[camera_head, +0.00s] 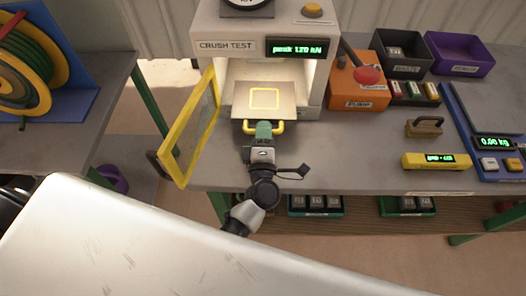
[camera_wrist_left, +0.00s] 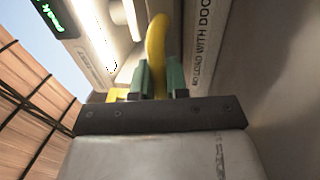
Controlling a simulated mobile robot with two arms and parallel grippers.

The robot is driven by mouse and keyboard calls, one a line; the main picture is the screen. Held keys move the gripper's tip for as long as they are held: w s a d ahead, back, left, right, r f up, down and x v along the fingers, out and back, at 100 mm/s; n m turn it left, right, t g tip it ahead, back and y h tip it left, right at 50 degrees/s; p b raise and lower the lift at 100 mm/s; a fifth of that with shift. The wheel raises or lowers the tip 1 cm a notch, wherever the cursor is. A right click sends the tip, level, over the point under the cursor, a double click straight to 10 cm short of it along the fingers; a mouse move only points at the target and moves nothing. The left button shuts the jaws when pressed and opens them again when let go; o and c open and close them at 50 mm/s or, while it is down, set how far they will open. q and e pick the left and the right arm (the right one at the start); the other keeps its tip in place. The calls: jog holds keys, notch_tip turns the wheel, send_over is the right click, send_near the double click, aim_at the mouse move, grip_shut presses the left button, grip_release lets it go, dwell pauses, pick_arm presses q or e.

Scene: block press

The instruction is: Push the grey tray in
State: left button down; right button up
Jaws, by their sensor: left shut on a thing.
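The grey tray (camera_head: 243,106) sticks out of the front of the crush test press (camera_head: 225,45), with a yellow square marked on its top. A yellow handle (camera_head: 277,128) is on its front edge. My left gripper (camera_head: 263,131) is at the handle, its green fingers shut on it. In the left wrist view the yellow handle (camera_wrist_left: 157,50) rises between the two green fingers (camera_wrist_left: 158,78). The press's yellow-framed door (camera_head: 190,130) stands open to the left. My right gripper is not in view.
An orange pump (camera_head: 358,95) with a red knob stands right of the press. The bench front between press and gauge is clear.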

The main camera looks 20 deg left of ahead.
aim_at(264, 108)
pick_arm(q)
jog(key=x, duration=0.4)
jog(key=shift+f, duration=0.4)
jog(key=c, duration=1.1)
grip_release()
jog(key=shift+c, duration=0.2)
